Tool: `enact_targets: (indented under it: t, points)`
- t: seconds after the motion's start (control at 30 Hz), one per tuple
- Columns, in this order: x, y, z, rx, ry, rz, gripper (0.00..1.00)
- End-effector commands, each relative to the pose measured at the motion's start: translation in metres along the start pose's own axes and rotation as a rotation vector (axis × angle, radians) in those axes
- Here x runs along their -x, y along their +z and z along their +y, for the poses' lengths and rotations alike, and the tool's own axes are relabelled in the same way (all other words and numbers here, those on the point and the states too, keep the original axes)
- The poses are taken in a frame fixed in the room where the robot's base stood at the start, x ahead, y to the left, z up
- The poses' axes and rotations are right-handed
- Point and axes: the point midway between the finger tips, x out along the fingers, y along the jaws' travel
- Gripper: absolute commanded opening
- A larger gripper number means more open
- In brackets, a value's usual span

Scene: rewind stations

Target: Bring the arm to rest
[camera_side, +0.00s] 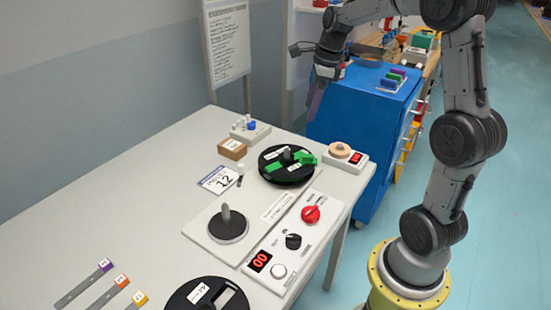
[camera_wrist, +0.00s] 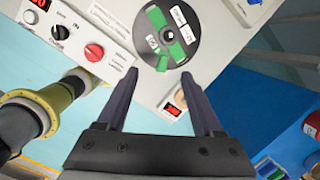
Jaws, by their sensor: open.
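My gripper (camera_side: 316,106) hangs raised near the table's far right corner, in front of the blue cabinet in the side view. In the wrist view my gripper (camera_wrist: 160,77) has its two dark fingers well apart, with nothing between them. The fingers touch nothing that I can see.
The white table (camera_side: 120,190) carries a spindle plate (camera_side: 228,226), a control panel (camera_side: 292,240) with red and black knobs, a second black reel (camera_side: 207,296), a card marked 12 (camera_side: 219,180), a small brown box (camera_side: 232,149) and coloured-end strips (camera_side: 85,284). The blue cabinet (camera_side: 350,125) stands behind.

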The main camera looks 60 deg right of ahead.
Motion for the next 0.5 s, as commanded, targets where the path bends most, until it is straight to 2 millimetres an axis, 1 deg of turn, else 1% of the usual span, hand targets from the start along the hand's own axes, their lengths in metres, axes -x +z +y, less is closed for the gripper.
enact_targets:
  t: [0.03,0.07,0.1,0.17,0.2,0.27,0.3,0.37,0.4,0.47,0.5]
  points:
    - [0.019,0.017,0.021,0.062,-0.029,-0.02,0.68]
    - [0.028,0.025,0.034,0.102,-0.044,-0.029,0.68]
    - [0.04,0.033,0.052,0.172,-0.065,-0.04,0.68]
    - [0.055,0.04,0.082,0.308,-0.095,-0.055,0.68]
    - [0.064,0.043,0.101,0.409,-0.114,-0.063,0.68]
    - [0.075,0.043,0.129,0.578,-0.145,-0.072,0.68]
    - [0.08,0.04,0.148,0.699,-0.168,-0.075,0.68]
    - [0.086,0.034,0.174,0.893,-0.203,-0.078,0.68]
    - [0.088,0.028,0.19,1.023,-0.225,-0.075,0.68]
    - [0.089,0.019,0.21,1.21,-0.258,-0.068,0.68]
    - [0.089,0.012,0.221,1.33,-0.279,-0.061,0.68]
